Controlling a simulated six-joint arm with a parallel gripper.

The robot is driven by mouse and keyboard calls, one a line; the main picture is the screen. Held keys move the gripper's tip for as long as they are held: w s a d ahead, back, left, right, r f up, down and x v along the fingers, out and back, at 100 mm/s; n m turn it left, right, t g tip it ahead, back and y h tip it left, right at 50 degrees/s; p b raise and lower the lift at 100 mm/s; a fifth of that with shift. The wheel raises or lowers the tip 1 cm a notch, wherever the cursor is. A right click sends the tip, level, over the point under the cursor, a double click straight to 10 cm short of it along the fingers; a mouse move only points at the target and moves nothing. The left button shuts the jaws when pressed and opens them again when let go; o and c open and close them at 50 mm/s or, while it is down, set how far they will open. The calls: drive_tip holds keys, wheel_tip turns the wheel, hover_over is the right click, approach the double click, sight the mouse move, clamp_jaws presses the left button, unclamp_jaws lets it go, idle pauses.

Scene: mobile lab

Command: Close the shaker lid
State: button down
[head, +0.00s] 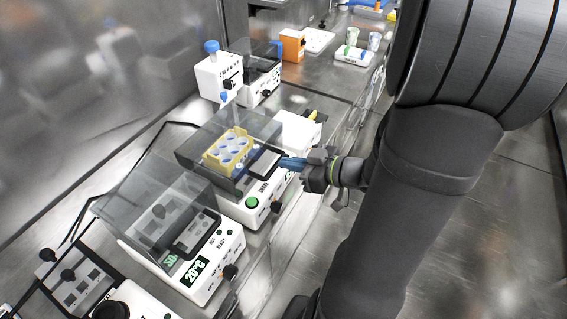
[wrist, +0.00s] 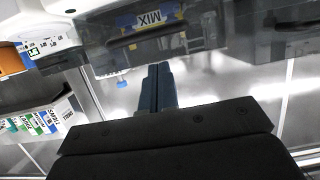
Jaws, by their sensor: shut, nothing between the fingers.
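A white heating unit (head: 205,282) reading 20°C, with a clear cover, stands in front of the shaker. Another white device (head: 215,78) with a blue knob stands behind. An orange box (head: 292,46) is farther back. The bench's right edge runs beside my arm.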

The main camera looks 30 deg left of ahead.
drive_tip(key=d+f, duration=0.4)
drive_tip(key=d, duration=0.2)
drive_tip(key=shift+d, duration=0.4)
drive_tip(key=a+r, duration=0.2)
drive_tip(key=a, duration=0.6)
drive_tip(key=shift+a, duration=0.4)
idle(0.4)
